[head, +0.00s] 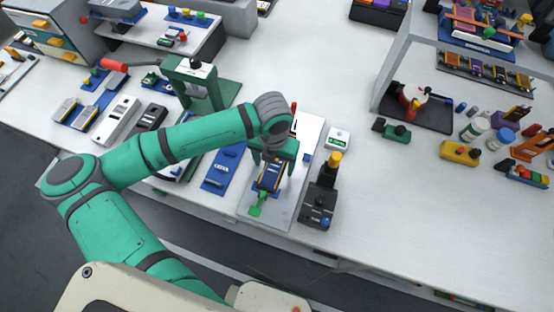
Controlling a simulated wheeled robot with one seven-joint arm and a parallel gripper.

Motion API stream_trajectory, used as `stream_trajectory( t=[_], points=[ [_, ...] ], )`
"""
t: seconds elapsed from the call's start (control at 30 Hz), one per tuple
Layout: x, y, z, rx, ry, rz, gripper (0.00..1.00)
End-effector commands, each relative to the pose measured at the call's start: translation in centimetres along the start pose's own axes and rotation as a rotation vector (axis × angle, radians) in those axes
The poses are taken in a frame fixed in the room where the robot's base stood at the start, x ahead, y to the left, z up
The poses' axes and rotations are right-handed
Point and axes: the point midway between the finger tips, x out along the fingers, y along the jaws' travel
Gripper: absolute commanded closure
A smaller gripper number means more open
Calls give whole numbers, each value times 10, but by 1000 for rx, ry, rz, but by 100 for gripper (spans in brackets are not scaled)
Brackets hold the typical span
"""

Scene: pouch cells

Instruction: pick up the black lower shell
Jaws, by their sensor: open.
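A black shell-like piece (150,119) lies on the bench at the left, just right of a similar white piece (117,119); it looks like the black lower shell, though its inside is too small to read. My gripper (271,172) is well to the right of it, pointing down over a small blue-and-dark fixture (269,180) on a light grey plate. The jaws are open; the hand hides part of the fixture, and I cannot tell whether the fingers touch it.
A green press (200,85) with a red handle stands behind my forearm. A blue tray (221,171) lies left of the plate (284,211). A black box with a yellow-topped post (320,203) stands right of it. Free bench lies further right.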

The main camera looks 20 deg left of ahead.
Motion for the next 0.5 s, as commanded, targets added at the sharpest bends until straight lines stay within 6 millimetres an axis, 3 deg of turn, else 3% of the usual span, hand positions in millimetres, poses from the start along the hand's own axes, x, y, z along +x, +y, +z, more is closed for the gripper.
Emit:
stream_trajectory(
  t=[0.17, 0.37, 0.5],
  points=[
    [0, 0, 0, 0, 0, 0, 28],
    [0, 0, 0, 0, 0, 0, 71],
    [0, 0, 0, 0, -1, 0, 74]
  ],
)
